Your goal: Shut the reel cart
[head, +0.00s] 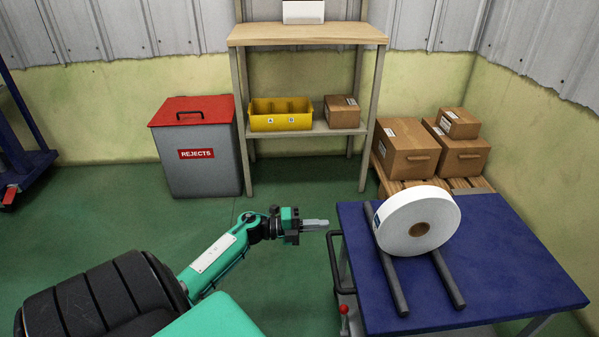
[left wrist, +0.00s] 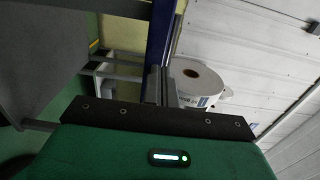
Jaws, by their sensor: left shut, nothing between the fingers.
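The reel cart (head: 520,270) has a blue top with two dark parallel bars on it. A large white reel (head: 400,222) with a brown core stands on the bars. The reel also shows in the left wrist view (left wrist: 197,80). A black handle (head: 336,262) sticks out at the cart's left side, with a red-knobbed lever (head: 344,310) below it. My left gripper (head: 326,224) is shut and empty, just left of the handle's top end; whether they touch I cannot tell. My right gripper is not in view.
A grey rejects bin (head: 199,160) with a red lid stands at the back left. A shelf bench (head: 308,34) holds a yellow bin (head: 281,122) and a carton (head: 342,112). Several cartons sit on a pallet (head: 395,187) behind the cart. The green floor between is clear.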

